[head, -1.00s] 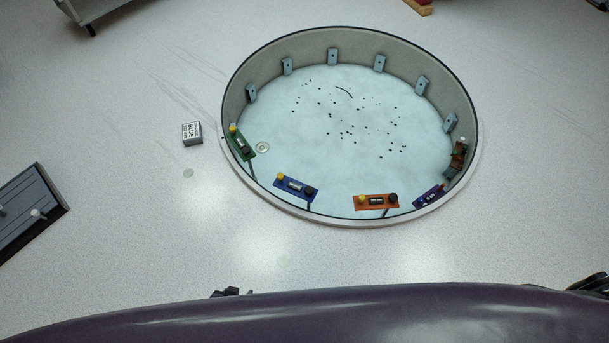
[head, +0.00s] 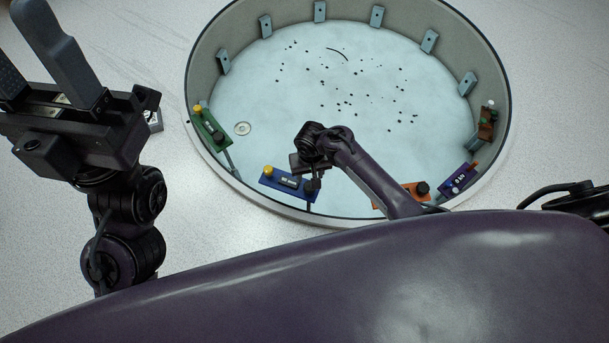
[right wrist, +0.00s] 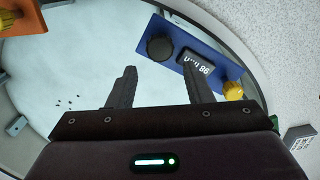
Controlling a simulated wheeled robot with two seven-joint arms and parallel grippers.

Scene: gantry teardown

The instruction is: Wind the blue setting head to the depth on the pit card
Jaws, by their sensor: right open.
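The blue setting head (head: 282,184) sits on the near rim of the round pit. In the right wrist view it (right wrist: 215,52) shows a black knob (right wrist: 159,48), a yellow knob (right wrist: 233,90) and a dark readout with upside-down digits, perhaps 98 mm. My right gripper (head: 312,182) is over the head's black-knob end. In the wrist view its fingers (right wrist: 160,67) are apart and empty, with the black knob just beyond and between the tips. The pit card block (head: 154,121) is mostly hidden behind my left gripper (head: 22,45), which is raised, open and empty.
A green head (head: 210,129), an orange head (head: 418,191) partly behind my right arm, and a purple head (head: 457,181) also sit around the pit wall (head: 222,95). A brown unit (head: 487,124) is at the right.

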